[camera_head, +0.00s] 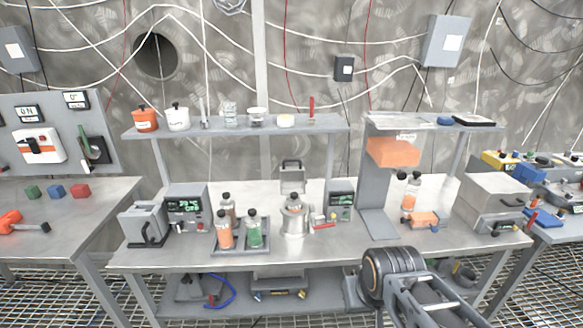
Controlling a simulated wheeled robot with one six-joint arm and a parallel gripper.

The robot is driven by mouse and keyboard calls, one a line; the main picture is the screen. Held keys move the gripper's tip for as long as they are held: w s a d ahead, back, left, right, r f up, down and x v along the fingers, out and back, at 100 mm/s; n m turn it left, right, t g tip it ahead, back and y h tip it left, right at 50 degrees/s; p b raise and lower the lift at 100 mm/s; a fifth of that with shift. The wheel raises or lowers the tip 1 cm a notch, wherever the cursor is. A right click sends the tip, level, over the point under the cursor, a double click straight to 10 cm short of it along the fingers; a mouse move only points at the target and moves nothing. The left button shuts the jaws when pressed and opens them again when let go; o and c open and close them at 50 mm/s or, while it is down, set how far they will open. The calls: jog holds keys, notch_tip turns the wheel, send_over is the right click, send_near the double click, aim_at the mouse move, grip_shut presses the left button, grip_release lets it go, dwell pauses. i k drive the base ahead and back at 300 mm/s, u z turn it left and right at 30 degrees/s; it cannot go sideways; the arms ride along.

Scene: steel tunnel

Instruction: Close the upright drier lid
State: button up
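A grey lid (292,177) with a dark handle along its top stands upright near the back of the middle bench. It looks like the drier lid; its hinge and the body under it are partly hidden. A round metal pot (295,217) with a dark knob stands right in front of it. A display unit (341,205) with a lit readout is to the right of the lid. Part of my arm shows at the lower right, in front of the bench and well apart from the lid. I cannot make out my gripper's fingers.
Bottles in a rack (240,247) and a grey box (143,225) with a handle stand left of the pot. A shelf (240,125) runs above the lid. An orange-topped stand (380,190) rises to the right. The bench front is mostly clear.

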aim_at(293, 179)
jog(key=u, duration=0.7)
jog(key=i, duration=0.8)
jog(key=u, duration=0.15)
